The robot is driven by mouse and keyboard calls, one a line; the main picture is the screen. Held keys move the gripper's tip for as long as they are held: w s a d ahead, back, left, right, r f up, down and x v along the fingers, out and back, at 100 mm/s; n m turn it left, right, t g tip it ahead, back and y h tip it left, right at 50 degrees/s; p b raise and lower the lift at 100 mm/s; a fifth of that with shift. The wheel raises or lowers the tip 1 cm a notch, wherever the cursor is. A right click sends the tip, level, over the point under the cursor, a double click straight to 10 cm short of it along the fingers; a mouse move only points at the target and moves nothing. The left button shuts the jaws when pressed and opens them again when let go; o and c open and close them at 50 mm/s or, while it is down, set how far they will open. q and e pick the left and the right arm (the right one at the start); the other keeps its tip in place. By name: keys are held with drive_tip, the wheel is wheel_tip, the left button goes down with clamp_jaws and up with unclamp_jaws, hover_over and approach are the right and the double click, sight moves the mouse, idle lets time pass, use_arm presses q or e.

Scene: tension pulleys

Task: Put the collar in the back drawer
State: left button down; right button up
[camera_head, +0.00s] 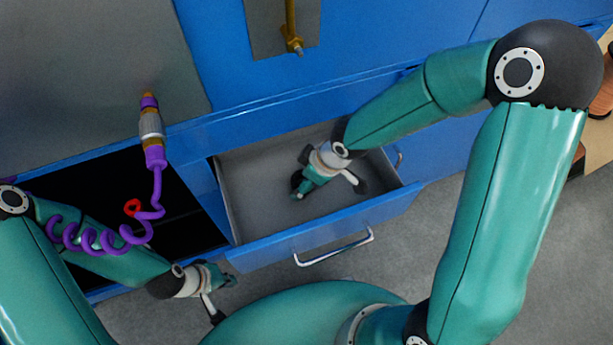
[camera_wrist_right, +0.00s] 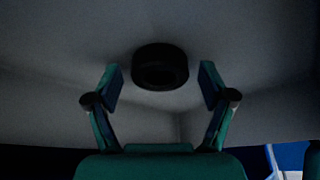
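The collar looks like a short dark ring (camera_wrist_right: 160,67) in the right wrist view. It is inside the grey drawer, just beyond and between my right gripper's fingers, with visible gaps on both sides. My right gripper (camera_wrist_right: 160,85) is open. In the head view my right gripper (camera_head: 304,184) reaches down into the open drawer (camera_head: 250,190), and I cannot make out the collar there. My left gripper (camera_head: 222,277) is low at the left, outside the drawer near its front left corner; its finger opening is unclear.
A dark open compartment (camera_head: 110,190) is left of the drawer. A purple coiled hose with a nozzle (camera_head: 151,125) hangs before it. A brass fitting (camera_head: 291,35) is on a grey plate above. Drawer handle (camera_head: 335,248) faces the grey floor (camera_head: 400,245).

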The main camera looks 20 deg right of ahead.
drive_tip(key=shift+r, duration=0.25)
drive_tip(key=p+v, duration=0.6)
drive_tip(key=v, duration=0.5)
drive_tip(key=shift+d+r+p, duration=0.2)
drive_tip(key=shift+r+p, duration=0.1)
drive_tip(key=shift+p, duration=0.05)
drive_tip(key=shift+s, duration=0.15)
